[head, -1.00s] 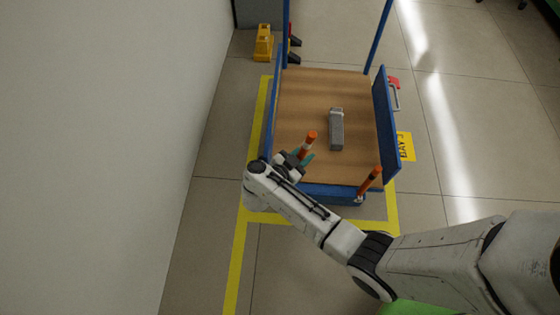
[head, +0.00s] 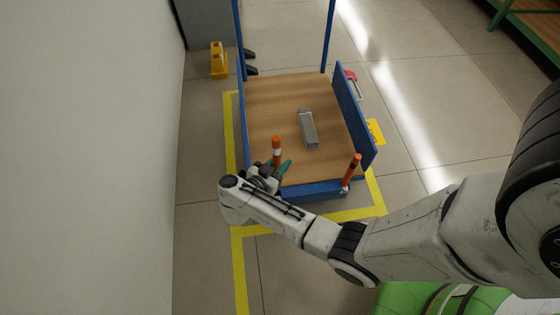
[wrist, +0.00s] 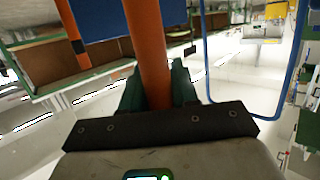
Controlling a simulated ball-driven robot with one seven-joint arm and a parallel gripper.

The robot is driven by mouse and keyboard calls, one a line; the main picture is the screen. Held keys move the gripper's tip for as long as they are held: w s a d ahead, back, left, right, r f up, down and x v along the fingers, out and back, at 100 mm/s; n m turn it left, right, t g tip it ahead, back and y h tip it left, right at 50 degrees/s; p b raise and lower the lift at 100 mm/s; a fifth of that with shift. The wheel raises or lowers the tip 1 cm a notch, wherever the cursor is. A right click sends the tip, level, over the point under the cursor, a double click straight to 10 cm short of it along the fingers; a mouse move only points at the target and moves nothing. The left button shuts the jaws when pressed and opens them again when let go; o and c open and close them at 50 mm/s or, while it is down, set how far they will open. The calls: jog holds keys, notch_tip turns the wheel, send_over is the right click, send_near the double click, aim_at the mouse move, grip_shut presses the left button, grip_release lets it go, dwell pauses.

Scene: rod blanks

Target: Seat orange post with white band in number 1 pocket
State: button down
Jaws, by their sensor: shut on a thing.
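My gripper (head: 277,170) has teal fingers shut on an orange post (head: 276,144) with a white band. It holds the post roughly upright over the near left part of a wooden-topped blue cart. In the wrist view the orange post (wrist: 149,45) rises between the teal fingers; its band does not show there. A second orange post (head: 353,167) with a dark band stands apart at the cart's near right corner. A grey oblong block (head: 308,128) lies on the wooden deck (head: 275,95), beyond the gripper. I cannot make out a number 1 pocket.
The cart has a blue side panel (head: 354,120) on the right and blue uprights at the back. A white wall (head: 90,150) is at the left. Much of the deck is bare.

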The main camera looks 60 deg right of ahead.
jog(key=shift+f+b, duration=1.55)
jog(key=shift+f, duration=0.9)
jog(key=shift+p, duration=0.7)
